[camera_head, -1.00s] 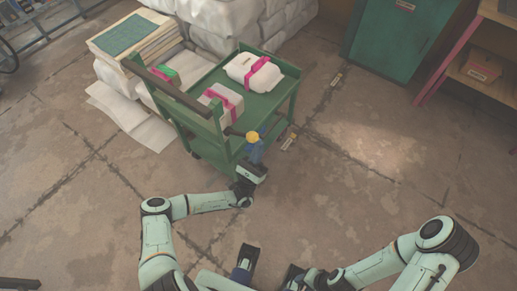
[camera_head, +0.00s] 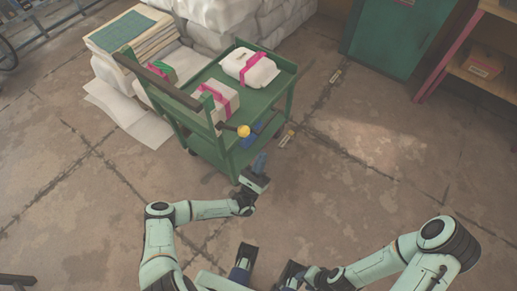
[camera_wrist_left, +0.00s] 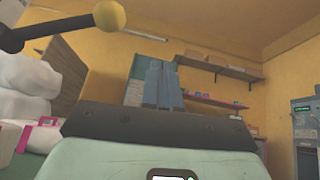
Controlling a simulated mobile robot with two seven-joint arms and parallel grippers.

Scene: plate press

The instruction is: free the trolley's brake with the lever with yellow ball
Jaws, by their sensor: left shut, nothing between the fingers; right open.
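The green trolley (camera_head: 194,114) stands at the centre of the head view. Its lever is a dark rod with a yellow ball (camera_head: 243,131) at its end, sticking out over the near side. In the left wrist view the ball (camera_wrist_left: 109,15) and rod show at the upper left. My left gripper (camera_head: 259,162) is shut and empty, just below and right of the ball in the head view, apart from it. Its blue fingers (camera_wrist_left: 158,82) also show in the wrist view. My right gripper (camera_head: 268,266) is open at the bottom edge, partly cut off. The brake itself cannot be made out.
White boxes with pink straps (camera_head: 249,67) lie on the trolley. A paper stack (camera_head: 130,32) and white sacks (camera_head: 225,25) stand behind it. A green cabinet (camera_head: 395,38) and a shelf (camera_head: 490,75) are at the upper right. The floor right of the trolley is mostly clear.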

